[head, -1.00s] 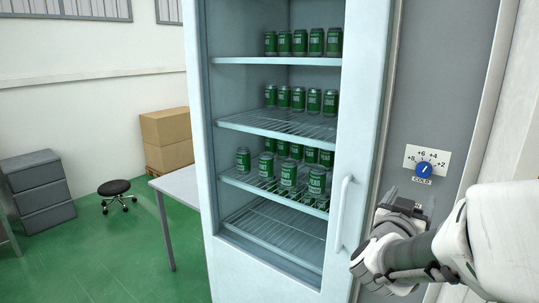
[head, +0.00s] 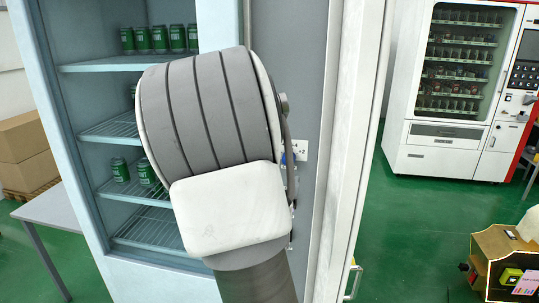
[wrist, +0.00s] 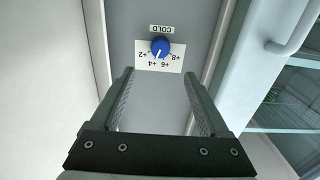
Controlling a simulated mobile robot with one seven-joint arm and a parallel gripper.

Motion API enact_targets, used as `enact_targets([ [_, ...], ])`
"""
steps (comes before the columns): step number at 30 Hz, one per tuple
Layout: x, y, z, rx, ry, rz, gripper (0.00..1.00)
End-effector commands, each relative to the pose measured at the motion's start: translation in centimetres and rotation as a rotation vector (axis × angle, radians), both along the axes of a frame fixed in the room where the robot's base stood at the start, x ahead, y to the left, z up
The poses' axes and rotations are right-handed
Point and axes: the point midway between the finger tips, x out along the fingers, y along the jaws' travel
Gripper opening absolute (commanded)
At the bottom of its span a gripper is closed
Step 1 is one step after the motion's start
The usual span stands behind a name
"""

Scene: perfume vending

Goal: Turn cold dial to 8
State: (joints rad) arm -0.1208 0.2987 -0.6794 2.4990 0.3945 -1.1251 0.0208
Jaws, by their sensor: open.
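The blue cold dial (wrist: 160,47) is upright in front of my gripper in the wrist view, on a white plate (wrist: 178,66) marked +2, +4, +6 and +8, with a COLD label. That view is upside down. The dial's white pointer appears to point near +4. My gripper (wrist: 157,72) is open and empty, its two fingers apart, with the dial beyond the tips and roughly centred between them.
The glass-fronted fridge (head: 75,170) with green cans stands left of the grey panel (head: 312,60). Its handle (wrist: 292,30) shows at right in the wrist view. A vending machine (head: 415,160) stands at the far right, with open green floor before it.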

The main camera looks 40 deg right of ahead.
Motion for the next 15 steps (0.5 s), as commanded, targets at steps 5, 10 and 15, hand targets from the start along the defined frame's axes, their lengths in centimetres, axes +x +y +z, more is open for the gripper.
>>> enact_targets([
  [5,2.1,-2.7,0.0,-0.003,0.002,-0.001,0.79],
  [10,4.2,-5.3,0.1,-0.003,0.002,-0.001,0.79],
  [15,5.9,-7.5,0.1,-0.002,0.001,0.000,0.79],
])
